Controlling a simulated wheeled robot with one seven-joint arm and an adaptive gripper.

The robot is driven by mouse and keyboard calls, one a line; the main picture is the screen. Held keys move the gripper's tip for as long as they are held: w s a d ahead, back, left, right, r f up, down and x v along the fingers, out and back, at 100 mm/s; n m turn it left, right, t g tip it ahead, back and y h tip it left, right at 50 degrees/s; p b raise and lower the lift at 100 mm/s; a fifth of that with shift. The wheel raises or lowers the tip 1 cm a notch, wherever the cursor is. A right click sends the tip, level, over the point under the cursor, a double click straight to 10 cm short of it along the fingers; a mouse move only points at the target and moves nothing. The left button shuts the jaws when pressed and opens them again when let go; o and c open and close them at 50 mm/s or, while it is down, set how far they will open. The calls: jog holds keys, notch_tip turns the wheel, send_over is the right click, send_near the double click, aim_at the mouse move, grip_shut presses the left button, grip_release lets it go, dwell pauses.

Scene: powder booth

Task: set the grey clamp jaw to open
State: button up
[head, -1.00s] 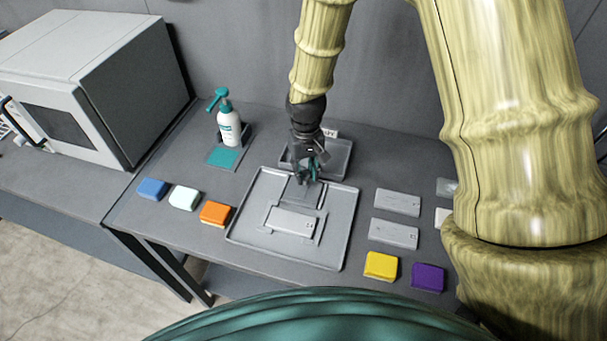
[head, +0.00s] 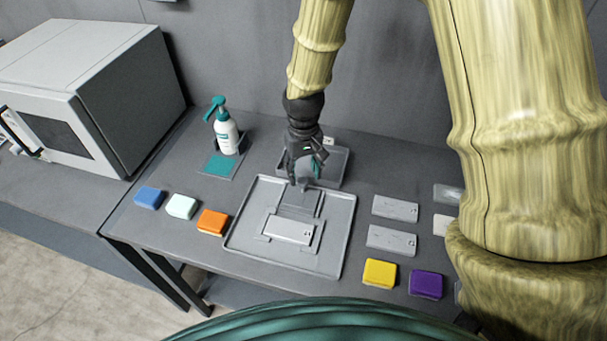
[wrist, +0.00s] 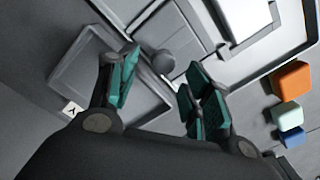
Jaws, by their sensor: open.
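The grey clamp jaw (head: 299,202) appears as a flat dark-grey piece at the far part of a shallow grey tray (head: 247,217). A light grey plate (head: 291,230) lies in the tray just nearer than it. In the wrist view, the clamp jaw (wrist: 170,32) shows a round grey knob (wrist: 161,62) at its near end. My gripper (head: 305,180) is over the tray's far edge. In the wrist view, its teal-padded fingers (wrist: 162,88) are apart and empty, with the knob just beyond the gap. I cannot tell whether they touch it.
A grey bin (head: 332,166) stands close behind my gripper. A pump bottle (head: 226,134) is left of it. Blue (head: 149,197), pale (head: 182,206) and orange (head: 213,222) blocks lie left of the tray. Grey plates (head: 391,240), yellow (head: 380,273) and purple (head: 426,284) blocks lie right.

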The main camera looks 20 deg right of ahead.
notch_tip(320, 180, up, 9)
dwell(0.5)
dwell(0.4)
